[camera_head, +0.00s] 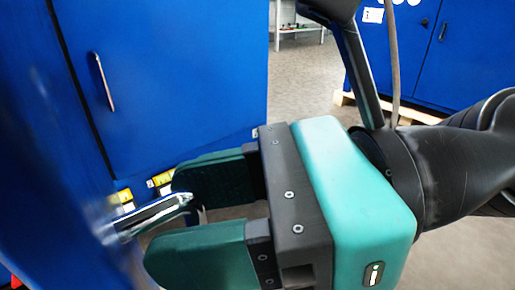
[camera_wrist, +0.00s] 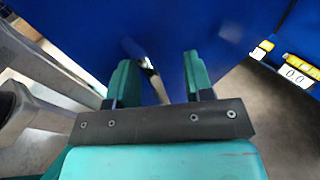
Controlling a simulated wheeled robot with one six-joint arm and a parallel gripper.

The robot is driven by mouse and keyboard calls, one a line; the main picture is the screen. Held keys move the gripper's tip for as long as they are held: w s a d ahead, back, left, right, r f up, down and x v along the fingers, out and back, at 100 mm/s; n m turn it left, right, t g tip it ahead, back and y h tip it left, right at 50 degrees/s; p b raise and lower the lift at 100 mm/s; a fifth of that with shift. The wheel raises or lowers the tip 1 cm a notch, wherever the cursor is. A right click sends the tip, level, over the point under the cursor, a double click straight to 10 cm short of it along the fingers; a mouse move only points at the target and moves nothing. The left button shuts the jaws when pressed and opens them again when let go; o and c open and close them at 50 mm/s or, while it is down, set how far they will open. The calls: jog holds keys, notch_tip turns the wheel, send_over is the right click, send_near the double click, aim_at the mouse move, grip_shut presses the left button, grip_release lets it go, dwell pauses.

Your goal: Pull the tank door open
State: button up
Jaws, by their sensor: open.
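The tank door is the blurred blue panel (camera_head: 40,130) close at the left in the head view; it also fills the upper middle of the wrist view (camera_wrist: 110,30). A shiny metal handle (camera_head: 150,217) sticks out from it. My gripper (camera_head: 180,217) is open, with its two teal fingers on either side of the handle's end. In the wrist view the handle (camera_wrist: 152,78) shows between the fingertips. I cannot tell whether either finger touches it.
A blue cabinet (camera_head: 190,70) with a slim handle stands behind my gripper, with yellow labels (camera_head: 162,178) low down. Another blue cabinet (camera_head: 470,50) stands on a pallet at the back right. Grey floor (camera_head: 305,85) is clear between them. A grey metal frame (camera_wrist: 40,70) is at the wrist view's left.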

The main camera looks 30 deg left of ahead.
notch_tip(320, 180, up, 17)
jog(key=g+y+p, duration=0.1)
jog(key=p, duration=0.7)
jog(key=shift+s+y, duration=0.2)
jog(key=shift+y, duration=0.2)
